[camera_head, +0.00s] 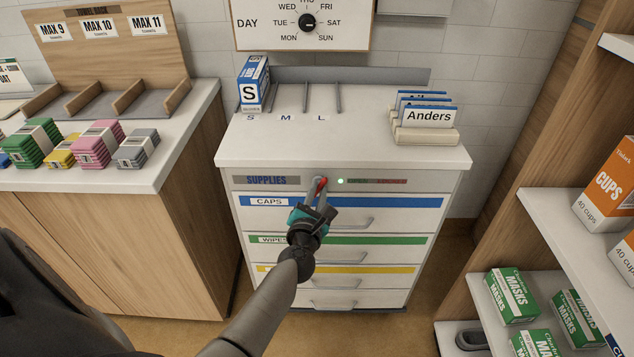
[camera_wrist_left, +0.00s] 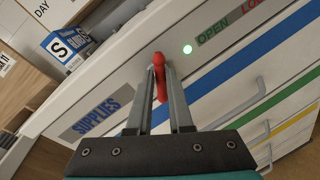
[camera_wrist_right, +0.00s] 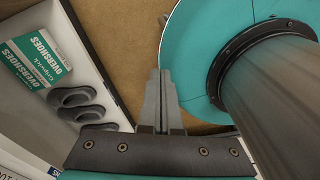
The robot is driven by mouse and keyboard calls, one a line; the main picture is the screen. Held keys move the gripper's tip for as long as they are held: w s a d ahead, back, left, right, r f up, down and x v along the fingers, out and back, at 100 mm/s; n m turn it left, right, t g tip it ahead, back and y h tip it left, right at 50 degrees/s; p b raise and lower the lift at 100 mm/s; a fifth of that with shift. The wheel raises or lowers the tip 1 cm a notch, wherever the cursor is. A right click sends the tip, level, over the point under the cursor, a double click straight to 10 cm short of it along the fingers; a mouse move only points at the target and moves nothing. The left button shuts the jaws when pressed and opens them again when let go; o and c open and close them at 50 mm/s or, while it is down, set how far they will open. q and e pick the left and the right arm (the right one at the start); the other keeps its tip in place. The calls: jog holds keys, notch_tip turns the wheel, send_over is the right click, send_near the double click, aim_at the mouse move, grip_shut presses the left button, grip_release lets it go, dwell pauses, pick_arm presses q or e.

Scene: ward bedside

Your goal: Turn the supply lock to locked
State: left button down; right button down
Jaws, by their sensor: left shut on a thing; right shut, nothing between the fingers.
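The supply lock is a red knob (camera_head: 321,186) on the top strip of the white drawer cabinet (camera_head: 340,156), between the SUPPLIES label (camera_head: 266,180) and a lit green lamp (camera_head: 341,181). In the left wrist view the red knob (camera_wrist_left: 158,64) sits between the fingers of my left gripper (camera_wrist_left: 159,75), which is shut on it. The lamp (camera_wrist_left: 187,49) glows beside the green word OPEN (camera_wrist_left: 213,34); a red word, partly cut off, follows it. My right gripper (camera_wrist_right: 160,75) is shut and empty, away from the cabinet.
Drawers with blue, green and yellow strips lie below the lock, handles sticking out. A box marked S (camera_head: 253,84) and name cards (camera_head: 427,116) stand on top. Shelves with mask boxes (camera_head: 510,296) stand at right. Overshoes (camera_wrist_right: 78,103) lie on a shelf beside my right gripper.

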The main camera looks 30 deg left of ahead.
pick_arm(q)
jog(key=shift+d+r+m+g+p, duration=0.1)
jog(key=shift+r+m+g+p, duration=0.15)
jog(key=shift+m+p, duration=0.6)
jog(key=shift+w+d+f+m+g+p, duration=0.1)
jog(key=shift+m+g+p, duration=0.25)
jog(key=shift+m+p, duration=0.75)
jog(key=shift+m+y+p, duration=0.3)
jog(key=shift+m+p, duration=0.15)
jog(key=shift+m, duration=0.4)
jog(key=shift+w+d+f+m+g+y+p, duration=0.1)
jog(key=shift+m+g+y+p, duration=0.2)
jog(key=shift+m, duration=0.45)
jog(key=shift+s+f+m+g+y+p, duration=0.1)
jog(key=shift+m+p, duration=0.35)
jog(key=shift+m, duration=0.35)
jog(key=shift+w+d+f+m+g+y+p, duration=0.1)
jog(key=shift+m+y+p, duration=0.2)
jog(key=shift+m, duration=0.45)
jog(key=c, duration=0.8)
grip_release()
jog(key=shift+a, duration=0.1)
